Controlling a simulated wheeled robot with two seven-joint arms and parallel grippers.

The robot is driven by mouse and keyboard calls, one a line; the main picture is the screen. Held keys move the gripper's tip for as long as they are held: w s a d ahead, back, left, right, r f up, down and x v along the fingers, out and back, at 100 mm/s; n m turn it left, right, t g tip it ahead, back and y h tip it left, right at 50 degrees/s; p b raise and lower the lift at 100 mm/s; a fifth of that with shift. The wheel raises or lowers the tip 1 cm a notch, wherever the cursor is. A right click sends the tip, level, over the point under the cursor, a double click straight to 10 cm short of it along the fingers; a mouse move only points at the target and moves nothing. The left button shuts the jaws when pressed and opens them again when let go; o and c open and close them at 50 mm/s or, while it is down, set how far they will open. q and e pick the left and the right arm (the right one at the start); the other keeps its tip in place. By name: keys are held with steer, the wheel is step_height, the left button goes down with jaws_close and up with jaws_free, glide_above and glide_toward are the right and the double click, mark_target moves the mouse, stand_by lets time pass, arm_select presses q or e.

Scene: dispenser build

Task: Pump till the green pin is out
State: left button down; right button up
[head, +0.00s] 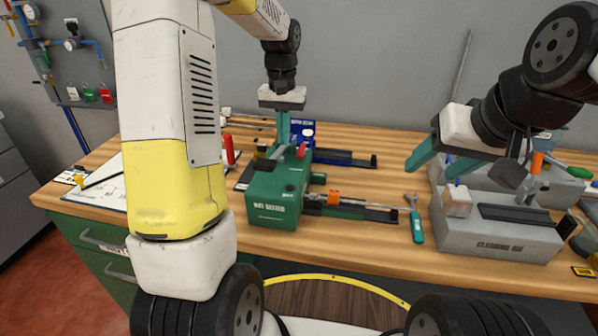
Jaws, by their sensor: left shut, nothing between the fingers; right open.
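A green box-shaped device (276,203) with white lettering stands on the bench, left of centre. A small red piece (301,151) and a dark flat part (263,167) show on its top. My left gripper (284,136) points down just above the back of this device. Its green fingers are closed together with nothing seen between them; I cannot tell if they touch the device. My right gripper (455,166) is open and empty over the grey block at the right. I cannot make out a green pin.
A metal rod assembly with an orange part (334,197) extends right from the device. A green-handled wrench (416,222) lies beyond it. A grey block (488,234) holds tools at the right. A blue item (304,132) stands behind. A white sheet (108,185) lies left, partly behind my arm.

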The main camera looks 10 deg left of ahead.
stand_by(0.3)
stand_by(1.1)
stand_by(0.4)
arm_select(q)
steer(key=shift+s+f, duration=0.25)
steer(key=shift+f, duration=0.95)
steer(key=shift+r, duration=0.1)
steer(key=shift+w+r, duration=0.25)
steer(key=shift+r, duration=0.85)
stand_by(0.5)
